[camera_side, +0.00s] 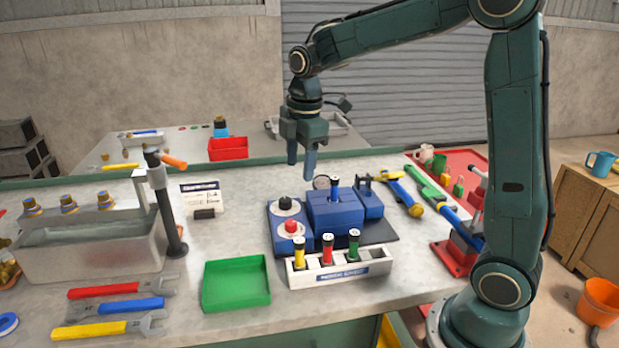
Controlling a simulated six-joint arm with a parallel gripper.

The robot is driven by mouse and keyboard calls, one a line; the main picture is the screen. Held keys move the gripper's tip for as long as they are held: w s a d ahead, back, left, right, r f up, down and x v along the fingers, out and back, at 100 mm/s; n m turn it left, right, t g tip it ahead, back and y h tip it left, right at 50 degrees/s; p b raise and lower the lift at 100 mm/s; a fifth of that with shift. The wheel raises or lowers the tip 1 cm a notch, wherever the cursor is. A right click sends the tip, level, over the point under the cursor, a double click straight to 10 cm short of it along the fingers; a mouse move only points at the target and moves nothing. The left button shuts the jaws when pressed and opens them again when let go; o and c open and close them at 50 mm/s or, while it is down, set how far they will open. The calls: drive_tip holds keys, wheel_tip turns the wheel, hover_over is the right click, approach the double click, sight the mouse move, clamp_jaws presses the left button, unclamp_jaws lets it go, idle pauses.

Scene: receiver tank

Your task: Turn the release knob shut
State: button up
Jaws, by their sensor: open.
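A blue receiver block (335,212) stands on a dark mat on the bench. At its left are a black knob (285,203) and a red knob (291,226), each on a pale round plate. A small handle-shaped fitting (368,182) stands on the block's right part. I cannot tell which of these is the release knob, or how far it is turned. My gripper (301,168) is open and empty, pointing down, above and behind the black knob, apart from it. A small round gauge (321,182) shows behind the block.
A white rack (327,270) with yellow, red and green capped tubes stands in front of the block. A green tray (236,284), spanners (115,308) and a grey tank (95,248) lie to the left. Hand tools (431,188) lie at the right.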

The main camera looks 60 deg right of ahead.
sight(291, 222)
drive_tip(key=w+f+n, duration=0.1)
drive_tip(key=w+d+f, duration=0.1)
drive_tip(key=w+f+n, duration=0.1)
drive_tip(key=w, duration=0.1)
drive_tip(key=shift+d+f+n+g, duration=0.3)
drive_tip(key=shift+d+f+g, duration=0.05)
drive_tip(key=shift+g, duration=0.05)
wheel_tip(291, 222, down, 14)
drive_tip(key=shift+w+r, duration=0.1)
drive_tip(key=shift+w, duration=0.05)
idle(0.5)
drive_tip(key=c, duration=1)
